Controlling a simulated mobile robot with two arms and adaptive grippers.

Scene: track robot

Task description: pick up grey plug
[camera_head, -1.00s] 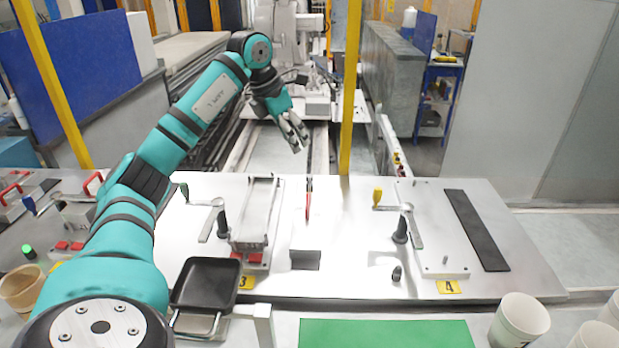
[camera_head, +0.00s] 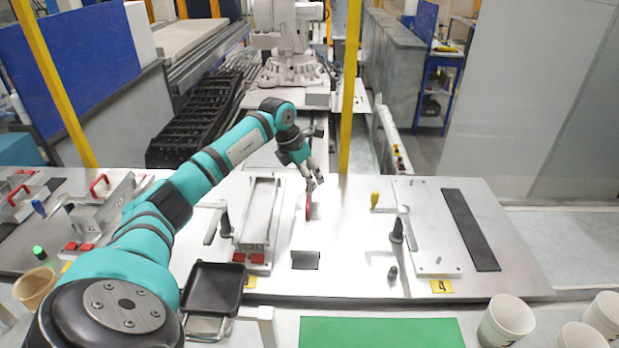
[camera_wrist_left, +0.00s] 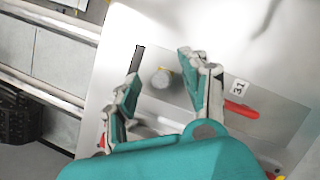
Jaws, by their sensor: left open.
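My left gripper (camera_head: 314,182) is open over the far part of the metal table, near a red-handled tool (camera_head: 308,207). In the left wrist view its two fingers (camera_wrist_left: 161,66) are spread apart. A small round grey piece, apparently the grey plug (camera_wrist_left: 160,78), shows in the gap between the fingertips, on or above a grey plate. I cannot tell how far below the fingertips it is, and nothing is gripped. In the head view I cannot make it out near the gripper. My right gripper is not in view.
A metal fixture (camera_head: 261,210) stands left of the gripper. Right are a yellow-handled crank (camera_head: 375,197), a small dark knob (camera_head: 392,273) and a black strip (camera_head: 470,230). A black tray (camera_head: 214,288), green mat (camera_head: 380,333) and white cups (camera_head: 507,320) are in front. A yellow post (camera_head: 351,90) rises behind.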

